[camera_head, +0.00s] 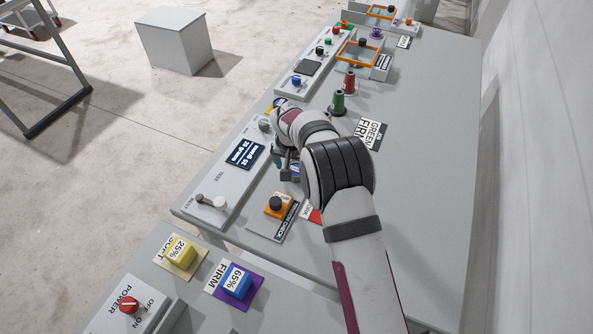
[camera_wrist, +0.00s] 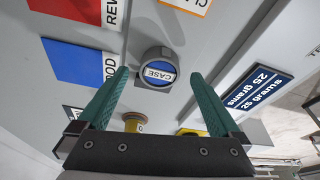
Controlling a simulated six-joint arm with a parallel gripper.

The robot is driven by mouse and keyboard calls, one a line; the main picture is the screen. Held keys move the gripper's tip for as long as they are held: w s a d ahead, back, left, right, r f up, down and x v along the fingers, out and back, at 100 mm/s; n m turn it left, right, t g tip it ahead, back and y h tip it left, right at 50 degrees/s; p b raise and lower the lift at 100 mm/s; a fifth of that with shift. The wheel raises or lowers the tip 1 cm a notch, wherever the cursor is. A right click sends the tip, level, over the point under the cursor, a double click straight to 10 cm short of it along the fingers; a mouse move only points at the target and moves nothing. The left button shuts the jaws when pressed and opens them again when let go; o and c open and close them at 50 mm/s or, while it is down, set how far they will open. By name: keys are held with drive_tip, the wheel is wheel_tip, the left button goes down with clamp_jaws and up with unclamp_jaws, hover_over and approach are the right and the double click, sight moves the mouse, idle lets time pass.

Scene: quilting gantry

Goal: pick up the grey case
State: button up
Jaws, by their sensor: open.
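The grey case (camera_wrist: 166,53) is a small round grey thing with a blue and white label reading CASE. In the wrist view it sits on the grey table top just beyond my fingertips, roughly centred between them. My gripper (camera_wrist: 160,78) has two green fingers spread apart, with nothing held between them. In the head view my gripper (camera_head: 287,168) hangs low over the table beside the display panel. A bit of blue shows beside it there, and my arm hides most of that spot.
A panel with a 25 grams display (camera_head: 246,154) stands close left. An orange block with a black knob (camera_head: 278,205) is nearer the front. Green (camera_head: 338,104) and red (camera_head: 349,82) spools stand behind. Blue (camera_wrist: 80,62) and red (camera_wrist: 70,8) patches lie left in the wrist view.

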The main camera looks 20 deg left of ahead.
drive_tip(key=shift+x, duration=0.8)
drive_tip(key=c, duration=1.4)
drive_tip(key=shift+c, duration=0.2)
drive_tip(key=shift+r, duration=0.15)
